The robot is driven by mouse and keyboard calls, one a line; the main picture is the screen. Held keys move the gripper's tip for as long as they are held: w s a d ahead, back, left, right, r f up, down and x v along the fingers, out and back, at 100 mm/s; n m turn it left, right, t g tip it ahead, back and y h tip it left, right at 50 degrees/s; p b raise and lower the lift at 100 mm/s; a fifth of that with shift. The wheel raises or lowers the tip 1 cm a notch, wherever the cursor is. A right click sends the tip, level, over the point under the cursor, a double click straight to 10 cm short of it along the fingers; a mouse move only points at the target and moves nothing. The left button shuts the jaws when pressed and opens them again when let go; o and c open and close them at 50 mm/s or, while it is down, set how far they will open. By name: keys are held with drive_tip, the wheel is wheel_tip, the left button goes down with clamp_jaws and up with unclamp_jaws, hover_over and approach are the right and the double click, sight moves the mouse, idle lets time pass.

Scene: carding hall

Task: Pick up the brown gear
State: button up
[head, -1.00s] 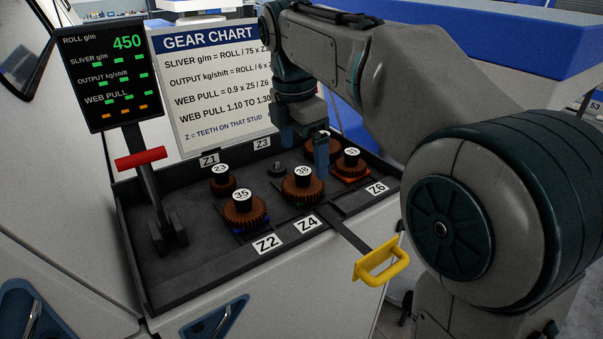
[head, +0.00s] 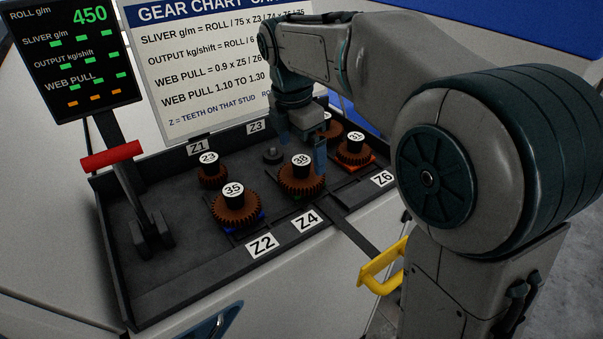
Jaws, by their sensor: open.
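Several brown gears with black numbered hubs sit in the dark tray (head: 165,285). Gear 23 (head: 212,179) is near Z1, and gear 35 (head: 238,212) is behind the Z2 label. Gear 38 (head: 300,186) is behind Z4, and gear 31 (head: 355,152) is near Z6. Another brown gear (head: 334,130) at the back is partly hidden by my gripper, its number not readable. My gripper (head: 303,143) is open and points down, its fingers behind and above gear 38. One finger overlaps gear 38's right rear edge in the picture; contact cannot be told.
A bare dark stud (head: 272,155) stands near Z3. A red-handled lever (head: 112,158) rises at the tray's left. A yellow handle (head: 383,268) sticks out at the front right. The gear chart (head: 205,70) and display (head: 75,60) stand behind. The tray's left front is clear.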

sight(301, 160)
drive_tip(key=shift+w+d+f+p, duration=0.1)
drive_tip(key=shift+f+p, duration=0.15)
drive_tip(key=shift+f, duration=1.15)
drive_tip(key=shift+d+f+p, duration=0.1)
drive_tip(key=shift+f+p, duration=0.1)
drive_tip(key=shift+f, duration=1.15)
drive_tip(key=c, duration=0.9)
